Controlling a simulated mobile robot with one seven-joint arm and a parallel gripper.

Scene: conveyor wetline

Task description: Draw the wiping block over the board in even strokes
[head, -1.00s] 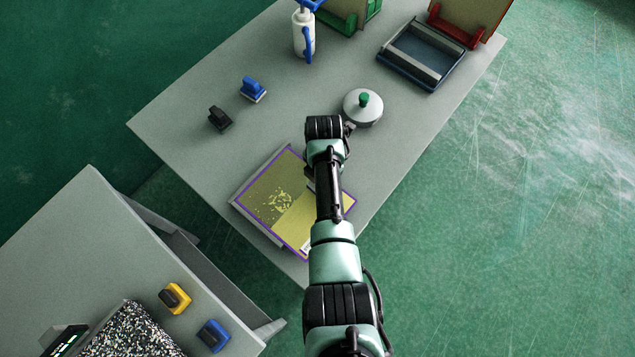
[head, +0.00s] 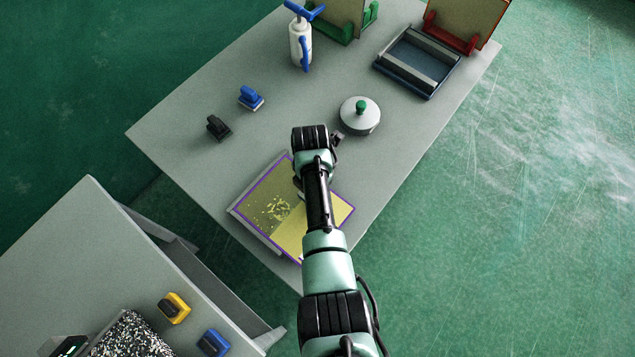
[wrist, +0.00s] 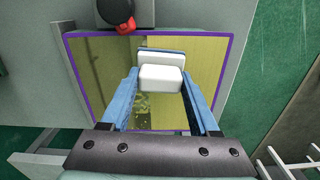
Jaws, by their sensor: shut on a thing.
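The board (head: 262,198) is yellow with a purple border and lies near the front end of the grey table. Its left part is darker with pale speckles, and its right part looks lighter and clean. In the wrist view the board (wrist: 200,112) fills the middle. My gripper (wrist: 160,88) is shut on the wiping block (wrist: 160,78), which has a white body and a thin blue-edged plate at its far side. The block is over the board's upper middle; whether it touches the surface I cannot tell. In the head view my arm hides the gripper and block.
A round grey lidded pot with a green knob (head: 360,115) stands just beyond the board. A blue block (head: 251,97), a black block (head: 218,127), a spray bottle (head: 301,42) and a blue tray (head: 418,62) stand farther off. A second table (head: 80,240) is at lower left.

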